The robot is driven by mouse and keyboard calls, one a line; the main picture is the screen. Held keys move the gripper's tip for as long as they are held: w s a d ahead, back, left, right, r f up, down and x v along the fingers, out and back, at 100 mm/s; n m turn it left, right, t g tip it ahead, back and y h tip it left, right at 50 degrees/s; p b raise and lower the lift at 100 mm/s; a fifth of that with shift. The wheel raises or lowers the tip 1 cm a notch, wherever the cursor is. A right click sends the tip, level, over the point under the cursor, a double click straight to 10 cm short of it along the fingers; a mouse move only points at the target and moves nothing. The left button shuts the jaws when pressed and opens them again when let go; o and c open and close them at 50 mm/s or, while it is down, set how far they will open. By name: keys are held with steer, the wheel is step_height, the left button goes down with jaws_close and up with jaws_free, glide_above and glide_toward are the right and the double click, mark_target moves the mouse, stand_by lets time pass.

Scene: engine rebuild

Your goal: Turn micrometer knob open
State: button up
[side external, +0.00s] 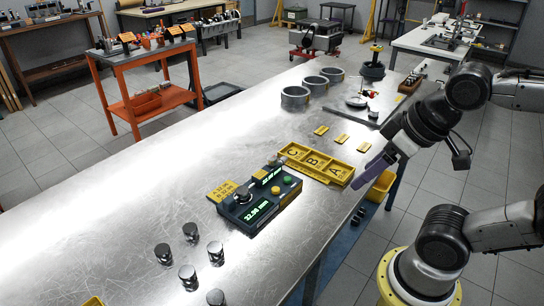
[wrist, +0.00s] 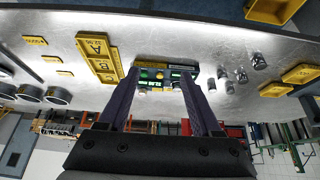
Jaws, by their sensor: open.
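The micrometer unit (side external: 262,206) is a dark box with lit green readouts on the metal bench. A dark round knob (side external: 243,195) stands on its left part, and green and orange buttons are on its right part. My gripper (side external: 362,184) is to the right of the unit, apart from it and above the bench's front edge. Its purple fingers look spread and empty in the wrist view (wrist: 160,76), with the micrometer unit (wrist: 168,74) showing beyond and between the tips. The knob's details are too small to make out in the wrist view.
Several metal cylinders (side external: 215,252) stand at the near left. Grey rings (side external: 295,98) and small yellow plates (side external: 341,138) lie farther back. A yellow bin (side external: 382,185) hangs by the bench edge.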

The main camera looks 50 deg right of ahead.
steer(key=w+d+r+n+g, duration=0.1)
steer(key=w+r+n+g, duration=0.1)
steer(key=w+r+n, duration=1)
steer(key=n+g, duration=0.4)
glide_above(272, 157)
step_height(272, 157, down, 8)
step_height(272, 157, down, 14)
steer(key=shift+a+f, duration=0.1)
jaws_close()
